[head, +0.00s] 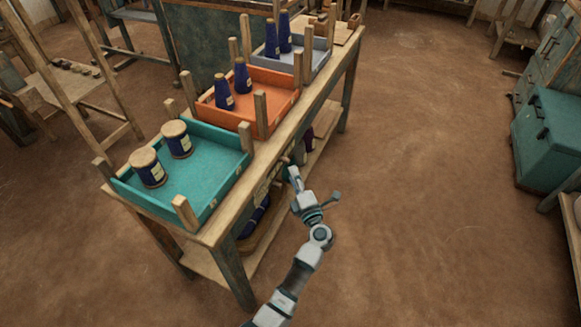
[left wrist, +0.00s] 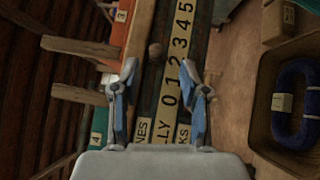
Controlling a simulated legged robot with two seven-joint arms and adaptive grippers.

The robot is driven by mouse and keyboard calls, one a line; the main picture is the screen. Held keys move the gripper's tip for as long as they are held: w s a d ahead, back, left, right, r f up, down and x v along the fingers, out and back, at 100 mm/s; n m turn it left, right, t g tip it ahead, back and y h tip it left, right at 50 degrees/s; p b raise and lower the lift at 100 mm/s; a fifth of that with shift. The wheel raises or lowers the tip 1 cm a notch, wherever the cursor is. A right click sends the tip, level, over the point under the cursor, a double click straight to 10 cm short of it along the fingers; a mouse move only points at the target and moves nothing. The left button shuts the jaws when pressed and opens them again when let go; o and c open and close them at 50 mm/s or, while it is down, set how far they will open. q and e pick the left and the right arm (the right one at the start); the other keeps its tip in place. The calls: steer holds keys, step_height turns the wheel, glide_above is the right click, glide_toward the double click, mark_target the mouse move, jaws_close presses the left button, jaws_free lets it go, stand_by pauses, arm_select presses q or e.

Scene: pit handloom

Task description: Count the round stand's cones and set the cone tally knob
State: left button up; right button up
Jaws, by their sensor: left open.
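My left gripper (head: 313,188) is open and empty at the long side of the wooden table. In the left wrist view its fingers (left wrist: 160,67) are spread before a yellow number strip (left wrist: 178,60) reading 0 to 5. A round brown knob (left wrist: 155,50) sits beside the strip, roughly level with 2 and 3, beyond the fingertips and apart from them. Lettered labels (left wrist: 163,128) lie between the fingers, partly cut off. I cannot make out a round stand. Dark blue cones (head: 224,93) stand in the orange tray. My right gripper is not in view.
The table (head: 215,232) also bears a teal tray (head: 215,170) with two wood-topped spools (head: 147,167) and a grey tray (head: 318,52) with more blue cones. A teal cabinet (head: 545,140) stands at right. The floor between is clear.

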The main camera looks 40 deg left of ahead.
arm_select(q)
steer(key=v, duration=0.6)
steer(key=shift+s+d, duration=0.15)
steer(key=shift+d, duration=0.2)
steer(key=shift+f, duration=0.1)
